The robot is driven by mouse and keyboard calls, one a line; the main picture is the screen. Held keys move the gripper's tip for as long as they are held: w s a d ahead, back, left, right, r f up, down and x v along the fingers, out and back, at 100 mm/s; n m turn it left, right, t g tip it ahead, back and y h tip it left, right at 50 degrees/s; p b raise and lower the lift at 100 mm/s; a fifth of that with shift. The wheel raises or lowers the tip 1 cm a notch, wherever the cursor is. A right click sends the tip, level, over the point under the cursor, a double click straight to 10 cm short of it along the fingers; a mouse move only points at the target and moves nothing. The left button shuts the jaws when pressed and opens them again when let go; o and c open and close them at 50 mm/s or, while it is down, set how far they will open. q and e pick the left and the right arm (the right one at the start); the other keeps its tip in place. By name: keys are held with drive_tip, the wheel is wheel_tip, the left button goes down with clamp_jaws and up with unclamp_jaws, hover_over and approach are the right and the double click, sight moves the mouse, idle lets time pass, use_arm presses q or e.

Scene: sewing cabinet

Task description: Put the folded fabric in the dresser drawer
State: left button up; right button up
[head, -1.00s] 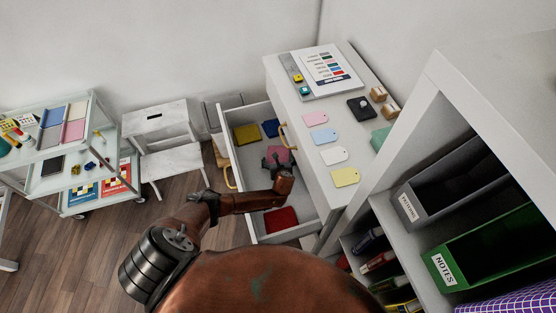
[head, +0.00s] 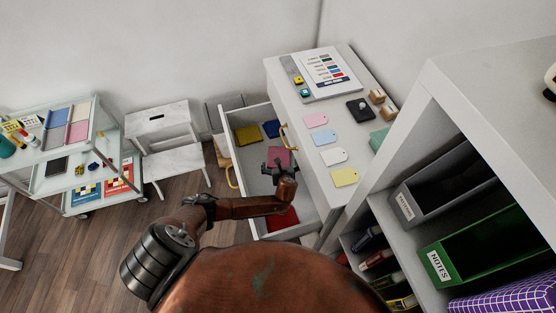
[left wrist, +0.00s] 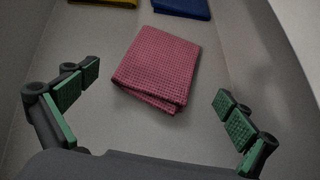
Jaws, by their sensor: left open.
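A pink folded fabric (left wrist: 157,68) lies flat on the floor of the open dresser drawer (head: 242,182); in the head view the pink fabric (head: 279,157) shows just beyond my gripper. My left gripper (head: 276,163) is over the drawer; in the left wrist view its green-padded fingers (left wrist: 160,108) are spread wide and empty, short of the pink fabric. A yellow fabric (head: 247,134) and a blue fabric (head: 271,128) lie at the drawer's far end. A red fabric (head: 284,218) lies at the near end. My right gripper is not seen.
The white dresser top (head: 310,133) holds several coloured tags, a chart and small boxes. A white shelf unit (head: 435,75) with a green notes bin (head: 480,247) stands at the right. A step stool (head: 165,130) and a glass cart (head: 100,165) stand at the left.

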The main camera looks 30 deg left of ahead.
use_arm(q)
drive_tip(key=p+v, duration=0.1)
drive_tip(key=v, duration=0.4)
drive_tip(key=shift+r, duration=0.1)
drive_tip(key=shift+p+v, duration=0.3)
drive_tip(key=shift+v, duration=0.45)
